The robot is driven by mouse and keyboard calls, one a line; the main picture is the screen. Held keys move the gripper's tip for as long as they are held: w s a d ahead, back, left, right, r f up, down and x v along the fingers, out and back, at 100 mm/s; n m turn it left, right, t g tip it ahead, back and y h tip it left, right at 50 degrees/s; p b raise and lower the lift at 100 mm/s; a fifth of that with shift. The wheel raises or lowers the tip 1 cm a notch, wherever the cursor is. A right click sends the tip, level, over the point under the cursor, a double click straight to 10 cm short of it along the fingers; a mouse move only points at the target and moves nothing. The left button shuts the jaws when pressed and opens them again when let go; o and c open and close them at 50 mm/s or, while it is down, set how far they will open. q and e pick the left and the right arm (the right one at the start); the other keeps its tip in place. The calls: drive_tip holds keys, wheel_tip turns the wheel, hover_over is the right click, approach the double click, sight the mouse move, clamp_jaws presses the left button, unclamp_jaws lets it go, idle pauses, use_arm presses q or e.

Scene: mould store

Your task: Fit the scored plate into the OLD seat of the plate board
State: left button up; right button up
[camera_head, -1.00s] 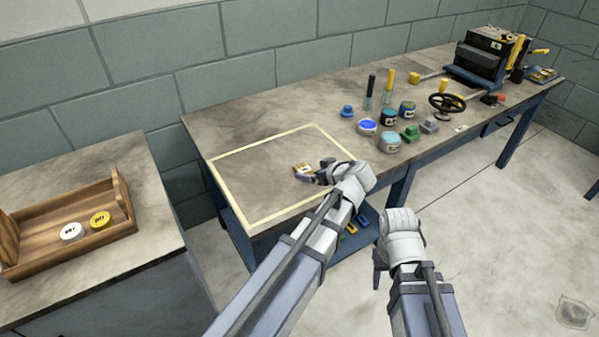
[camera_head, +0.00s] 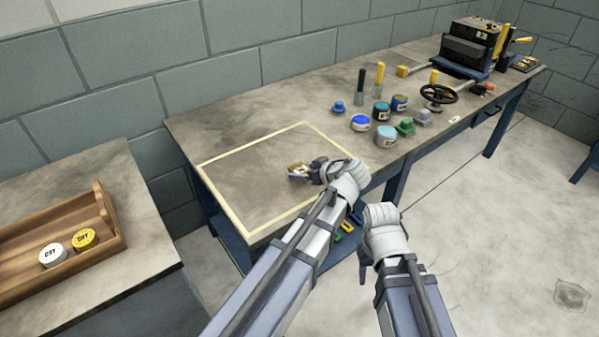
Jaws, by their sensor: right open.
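My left gripper (camera_head: 311,172) is over the yellow-outlined area of the long bench. It is shut on a small yellow, white and dark piece (camera_head: 297,169), which looks like the scored plate; its scoring is too small to make out. The fingers and glove-like wrist hide part of the piece. My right gripper (camera_head: 364,268) hangs over the floor in front of the bench, pointing down and empty. I cannot pick out the plate board or its OLD seat with certainty; a small dark panel with yellow marks (camera_head: 525,63) lies at the bench's far right end.
The outlined area (camera_head: 235,178) is otherwise clear. Jars such as the teal one (camera_head: 386,136), two upright handled tools and a black handwheel (camera_head: 438,95) stand to its right. A dark machine (camera_head: 470,45) is further back. A wooden tray (camera_head: 112,244) with two discs is left.

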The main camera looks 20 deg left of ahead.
use_arm(q)
clamp_jaws()
idle(0.5)
